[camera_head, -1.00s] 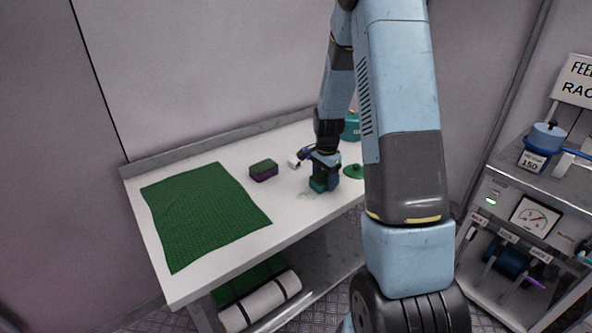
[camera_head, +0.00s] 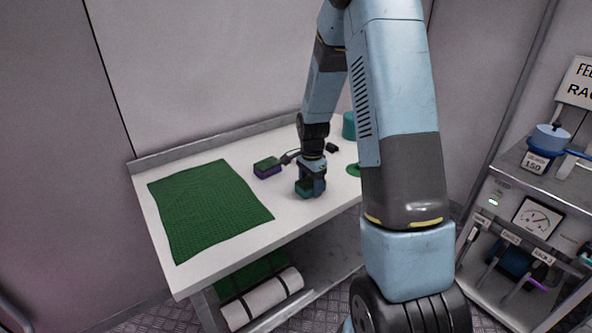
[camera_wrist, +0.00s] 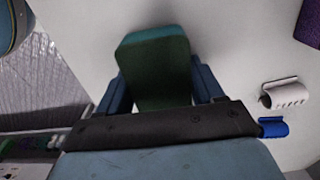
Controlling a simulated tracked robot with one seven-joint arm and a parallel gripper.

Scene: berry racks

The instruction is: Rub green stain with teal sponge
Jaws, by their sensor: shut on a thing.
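My gripper (camera_head: 311,184) is shut on the teal sponge (camera_head: 303,187), low at the white worktop's front part. In the wrist view, the sponge (camera_wrist: 155,65) sits between the two fingers (camera_wrist: 160,92), with a teal edge and a dark green face. It looks at or just above the worktop; I cannot tell if it touches. A flat green round shape (camera_head: 354,169) lies to its right, partly hidden by my arm; I cannot tell whether it is a stain or a lid. No stain shows clearly under the sponge.
A green-and-purple sponge (camera_head: 267,167) lies left of my gripper. A large green cloth (camera_head: 205,210) covers the worktop's (camera_head: 282,222) left part. A teal container (camera_head: 348,125) and a small dark object (camera_head: 333,148) stand behind. A gauge rack (camera_head: 530,215) is at the right.

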